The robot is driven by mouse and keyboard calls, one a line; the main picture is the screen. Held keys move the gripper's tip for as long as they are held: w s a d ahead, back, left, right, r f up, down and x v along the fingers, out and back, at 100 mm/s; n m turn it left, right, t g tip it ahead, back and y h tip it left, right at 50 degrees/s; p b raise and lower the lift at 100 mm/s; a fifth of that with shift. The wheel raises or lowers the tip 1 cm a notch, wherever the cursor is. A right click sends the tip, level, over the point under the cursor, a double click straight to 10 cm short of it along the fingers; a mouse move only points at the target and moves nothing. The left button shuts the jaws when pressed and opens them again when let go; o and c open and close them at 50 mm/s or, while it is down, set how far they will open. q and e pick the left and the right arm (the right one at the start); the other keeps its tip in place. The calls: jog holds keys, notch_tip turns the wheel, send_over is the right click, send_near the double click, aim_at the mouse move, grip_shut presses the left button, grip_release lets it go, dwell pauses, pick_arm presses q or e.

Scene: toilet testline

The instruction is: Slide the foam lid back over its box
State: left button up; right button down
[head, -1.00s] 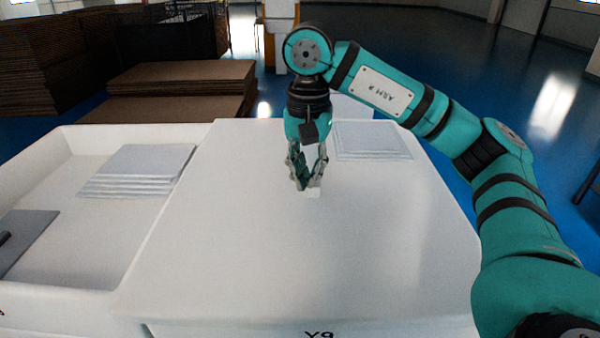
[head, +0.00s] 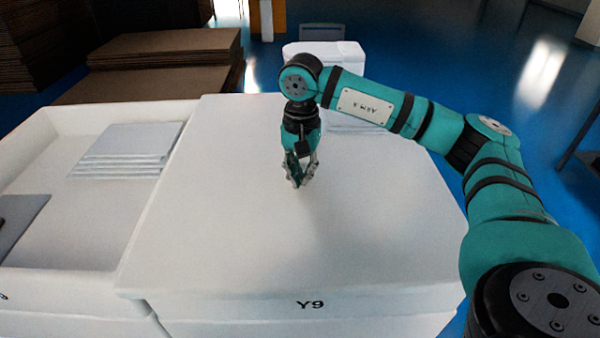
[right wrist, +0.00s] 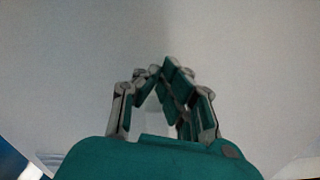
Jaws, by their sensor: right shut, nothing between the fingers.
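My right gripper (head: 298,184) is shut and empty, pointing down at the middle of the lid top. I cannot tell whether the fingertips touch the lid. My left gripper is not in view.
An open white foam box (head: 25,140) on the left holds a stack of grey-white sheets (head: 128,150) and a grey panel (head: 20,228). More thin sheets (head: 355,122) lie behind my right arm. Brown cardboard stacks (head: 165,45) stand behind.

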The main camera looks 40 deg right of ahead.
aim_at(305, 162)
jog(key=shift+w+d+b, duration=0.55)
jog(key=shift+w+d, duration=0.6)
jog(key=shift+d, duration=0.3)
jog(key=shift+s+a, duration=0.1)
jog(key=shift+a, duration=0.05)
